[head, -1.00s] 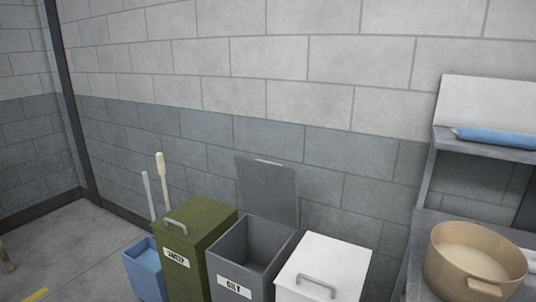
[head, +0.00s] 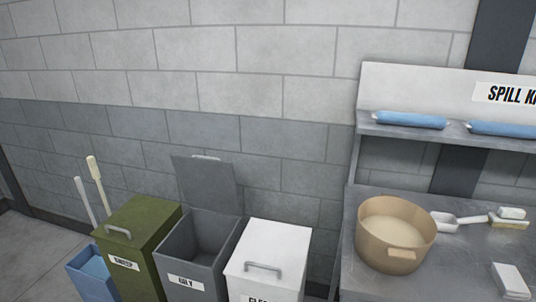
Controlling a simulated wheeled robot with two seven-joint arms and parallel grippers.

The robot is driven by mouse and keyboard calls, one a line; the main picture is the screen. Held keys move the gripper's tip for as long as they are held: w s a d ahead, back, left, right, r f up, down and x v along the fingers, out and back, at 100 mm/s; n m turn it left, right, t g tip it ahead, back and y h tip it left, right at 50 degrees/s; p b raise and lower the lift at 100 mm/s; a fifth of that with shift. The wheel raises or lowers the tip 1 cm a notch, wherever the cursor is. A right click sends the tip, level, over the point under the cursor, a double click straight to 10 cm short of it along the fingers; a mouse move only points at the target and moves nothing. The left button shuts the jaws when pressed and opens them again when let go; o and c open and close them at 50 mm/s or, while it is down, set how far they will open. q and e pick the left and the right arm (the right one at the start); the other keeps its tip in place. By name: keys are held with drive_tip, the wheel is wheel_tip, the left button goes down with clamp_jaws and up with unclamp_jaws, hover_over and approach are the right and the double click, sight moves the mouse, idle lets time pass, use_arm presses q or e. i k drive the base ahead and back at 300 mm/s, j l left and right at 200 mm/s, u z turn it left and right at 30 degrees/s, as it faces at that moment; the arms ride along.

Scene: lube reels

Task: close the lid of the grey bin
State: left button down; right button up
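The grey bin (head: 187,268) stands between a green bin and a white bin in the head view, with a white label reading "OILY" on its front. Its lid (head: 208,184) is open, standing up at the back of the bin near the wall, with a light handle at its top edge. The inside of the bin looks dark, and no contents can be made out. Neither of my grippers shows in the view.
The green bin (head: 136,240), labelled "SWEEP", and the white bin (head: 270,255) have their lids shut. A blue bucket (head: 92,274) with two handles stands at left. At right, a metal bench (head: 437,262) holds a tan pot (head: 396,235), a scoop (head: 436,222) and brushes.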

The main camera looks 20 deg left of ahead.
sight(206, 182)
drive_tip(key=j+z, duration=0.35)
drive_tip(key=j, duration=0.2)
drive_tip(key=j+z, duration=0.35)
drive_tip(key=j, duration=0.2)
drive_tip(key=k+j+z, duration=0.1)
drive_tip(key=j+z, duration=0.25)
drive_tip(key=j, duration=0.2)
drive_tip(key=k+j+z, duration=0.15)
drive_tip(key=j+z, duration=0.2)
drive_tip(key=j, duration=0.2)
